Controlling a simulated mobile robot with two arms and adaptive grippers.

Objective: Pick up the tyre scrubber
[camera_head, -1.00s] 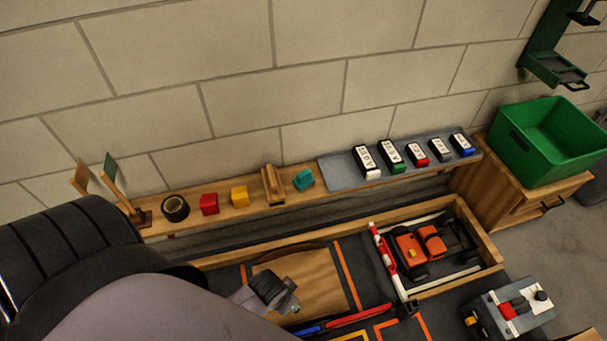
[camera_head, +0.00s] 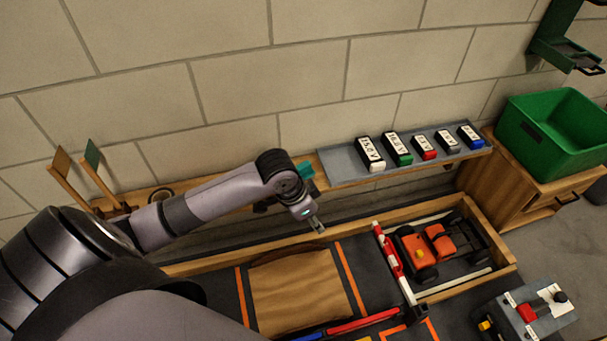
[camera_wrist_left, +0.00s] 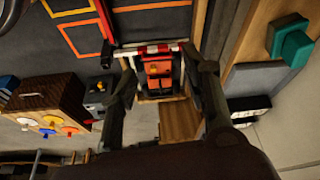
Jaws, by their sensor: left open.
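A small teal, stepped block (camera_head: 306,170) lies on the wooden wall shelf, just left of the grey mat; it may be the tyre scrubber, but I cannot tell for sure. It also shows at the upper right of the left wrist view (camera_wrist_left: 292,42). My left gripper (camera_head: 316,222) is in front of the shelf, a little below and apart from the teal block. In the left wrist view its two fingers (camera_wrist_left: 163,68) stand wide apart with nothing between them. My left forearm hides most of the shelf's left part. My right gripper is not in view.
Several labelled blocks stand on the grey mat (camera_head: 340,171). An orange toy car (camera_head: 438,243) sits in a wooden-edged bay behind a red and white barrier (camera_head: 388,252). A green bin (camera_head: 560,140) stands at the right. A brown board (camera_head: 300,290) lies bare on the dark bench.

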